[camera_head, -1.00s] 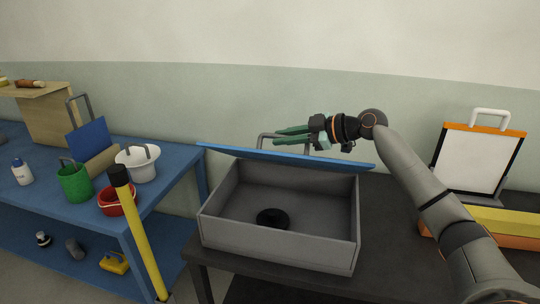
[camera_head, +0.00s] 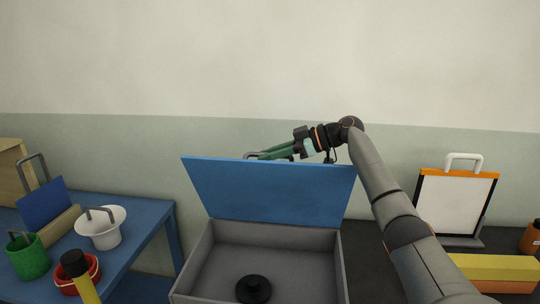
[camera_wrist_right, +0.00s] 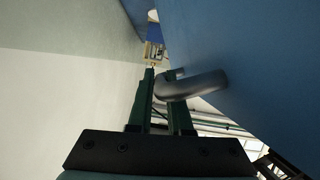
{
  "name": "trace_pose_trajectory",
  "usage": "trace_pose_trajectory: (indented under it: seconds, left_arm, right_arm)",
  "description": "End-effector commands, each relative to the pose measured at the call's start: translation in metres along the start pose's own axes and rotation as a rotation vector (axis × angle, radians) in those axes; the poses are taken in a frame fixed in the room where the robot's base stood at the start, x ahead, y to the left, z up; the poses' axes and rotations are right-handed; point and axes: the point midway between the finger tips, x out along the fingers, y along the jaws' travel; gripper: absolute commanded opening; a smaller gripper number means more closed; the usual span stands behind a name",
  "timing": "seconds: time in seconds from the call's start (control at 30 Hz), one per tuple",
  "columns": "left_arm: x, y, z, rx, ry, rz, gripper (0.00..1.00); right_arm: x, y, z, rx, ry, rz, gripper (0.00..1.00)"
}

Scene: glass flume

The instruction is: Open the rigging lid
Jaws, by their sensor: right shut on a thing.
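The rigging lid (camera_head: 270,190) is a blue panel hinged at the back of a grey box (camera_head: 285,234). It stands raised, its broad inner face toward me, so the box is open. My right gripper (camera_head: 256,156) is behind the lid's top edge, its green fingers partly hidden by it. In the right wrist view my right gripper (camera_wrist_right: 162,78) is shut on the lid's grey curved handle (camera_wrist_right: 195,86), close beside the blue panel. My left gripper is not in view.
A black round object (camera_head: 253,289) lies in the box. A blue table (camera_head: 145,232) at left holds a white pot (camera_head: 103,232), a green bucket (camera_head: 28,258) and a red bowl (camera_head: 88,275). A yellow post with a black top (camera_head: 75,264) stands in front. A white board (camera_head: 455,205) stands at right.

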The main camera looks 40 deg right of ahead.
Motion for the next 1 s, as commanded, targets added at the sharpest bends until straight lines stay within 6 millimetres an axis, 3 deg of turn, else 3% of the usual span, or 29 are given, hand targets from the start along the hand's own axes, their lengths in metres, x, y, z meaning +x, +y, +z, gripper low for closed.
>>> trace_pose_trajectory:
  seconds: [0.43, 0.47, 0.7, 1.0]
  left_arm:
    - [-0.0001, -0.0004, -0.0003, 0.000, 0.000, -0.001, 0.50]
    - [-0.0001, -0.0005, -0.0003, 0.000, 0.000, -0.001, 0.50]
    - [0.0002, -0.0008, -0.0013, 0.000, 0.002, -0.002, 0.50]
    - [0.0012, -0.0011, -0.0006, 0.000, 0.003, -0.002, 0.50]
  right_arm:
    - [0.0006, 0.0017, 0.0035, 0.007, -0.010, 0.001, 0.00]
    - [0.0006, 0.0016, 0.0035, 0.007, -0.011, 0.001, 0.21]
    - [0.0004, 0.0013, 0.0021, 0.005, -0.007, 0.000, 0.47]
    - [-0.0025, 0.0013, 0.0017, 0.004, -0.005, 0.000, 0.47]
